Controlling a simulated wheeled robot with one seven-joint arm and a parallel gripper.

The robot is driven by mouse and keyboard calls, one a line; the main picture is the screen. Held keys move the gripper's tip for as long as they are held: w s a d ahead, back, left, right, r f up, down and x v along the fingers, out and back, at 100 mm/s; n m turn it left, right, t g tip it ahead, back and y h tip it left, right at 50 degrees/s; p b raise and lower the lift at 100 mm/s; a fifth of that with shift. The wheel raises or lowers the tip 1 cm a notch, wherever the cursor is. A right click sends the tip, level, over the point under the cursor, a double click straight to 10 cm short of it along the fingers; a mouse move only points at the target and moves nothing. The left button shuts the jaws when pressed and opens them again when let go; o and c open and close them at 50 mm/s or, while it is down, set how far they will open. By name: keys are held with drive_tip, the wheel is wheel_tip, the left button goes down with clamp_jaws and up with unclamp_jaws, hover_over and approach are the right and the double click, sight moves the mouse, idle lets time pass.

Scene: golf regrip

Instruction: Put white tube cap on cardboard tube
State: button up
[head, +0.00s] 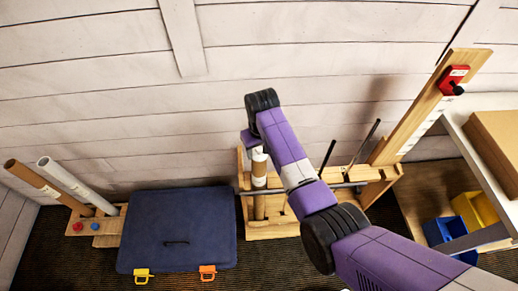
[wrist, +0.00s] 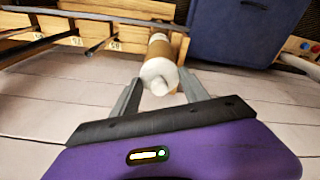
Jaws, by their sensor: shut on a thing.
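The cardboard tube (head: 259,170) stands upright in the wooden rack, brown with white sections. In the wrist view the tube (wrist: 160,48) points up toward my gripper. The white tube cap (wrist: 158,72), with a small round knob, is at its top end. My gripper (wrist: 161,84) has one finger on each side of the cap and is shut on it. The cap lines up with the tube and appears to touch it; I cannot tell whether it is fully seated. In the head view my gripper (head: 256,146) is above the rack, largely hidden by my wrist.
The wooden rack (head: 273,230) also holds thin dark shafts. A dark blue case (head: 178,230) lies left of it. Brown (head: 45,185) and pale (head: 75,185) tubes lean at far left. A tall plank with a red clamp (head: 453,79) and yellow and blue bins (head: 474,211) are right.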

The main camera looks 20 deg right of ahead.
drive_tip(key=o, duration=1.1)
drive_tip(key=shift+c, duration=0.2)
drive_tip(key=shift+r, duration=0.1)
wheel_tip(320, 180, up, 8)
drive_tip(key=s, duration=0.1)
drive_tip(key=shift+f, duration=0.2)
